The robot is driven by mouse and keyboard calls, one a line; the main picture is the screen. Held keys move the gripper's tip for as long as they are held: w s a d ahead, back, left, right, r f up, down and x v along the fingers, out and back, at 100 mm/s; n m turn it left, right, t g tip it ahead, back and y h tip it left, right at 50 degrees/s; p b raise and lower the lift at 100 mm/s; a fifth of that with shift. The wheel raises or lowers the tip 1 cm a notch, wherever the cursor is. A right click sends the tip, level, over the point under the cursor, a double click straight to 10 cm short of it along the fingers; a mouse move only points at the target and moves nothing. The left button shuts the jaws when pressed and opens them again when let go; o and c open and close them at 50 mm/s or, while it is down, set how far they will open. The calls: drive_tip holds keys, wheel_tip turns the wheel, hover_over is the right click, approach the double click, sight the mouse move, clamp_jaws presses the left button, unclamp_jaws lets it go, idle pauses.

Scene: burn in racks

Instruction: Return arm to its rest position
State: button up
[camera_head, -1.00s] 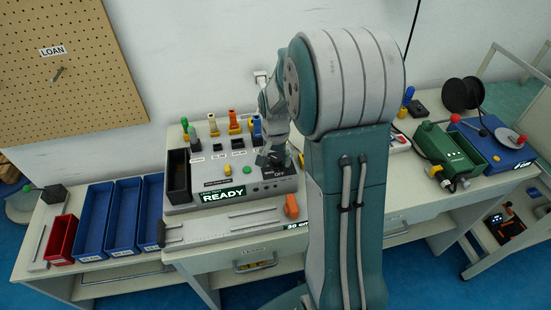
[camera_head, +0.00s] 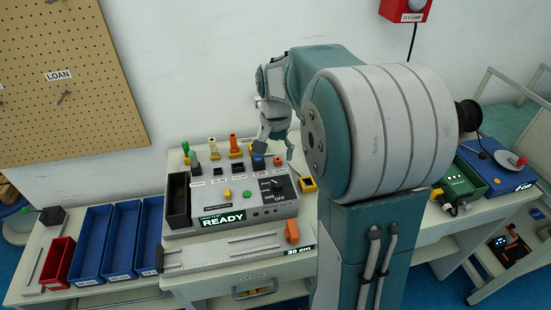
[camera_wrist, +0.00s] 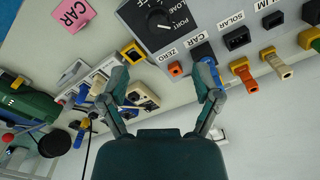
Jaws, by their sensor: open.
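My arm rises on the right of the head view and bends over toward the test box, covering part of the bench. My gripper (camera_head: 278,152) is open and empty above the back right of the box. The wrist view shows its two fingers (camera_wrist: 166,88) spread apart. A blue connector (camera_wrist: 207,73) stands at the CAR port beside or behind the right finger; I cannot tell whether they touch. The black rotary knob (camera_head: 270,187) is clear of the gripper and also shows in the wrist view (camera_wrist: 160,23).
The test box (camera_head: 238,197) has a display reading READY. Blue bins (camera_head: 90,246) and a red bin (camera_head: 57,262) lie at left. A green case (camera_head: 455,185) and a black reel (camera_head: 468,115) are at right. The wall is close behind.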

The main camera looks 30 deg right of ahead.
idle(0.4)
drive_tip(key=s+a+r+n+t, duration=0.2)
drive_tip(key=s+a, duration=0.4)
drive_tip(key=s, duration=0.3)
drive_tip(key=s+a+r+n+t, duration=0.3)
drive_tip(key=s+a+r+n, duration=0.2)
drive_tip(key=s, duration=0.5)
drive_tip(key=shift+a+n+t, duration=0.3)
drive_tip(key=shift+a+n, duration=0.35)
drive_tip(key=shift+n, duration=0.55)
drive_tip(key=shift+r, duration=0.1)
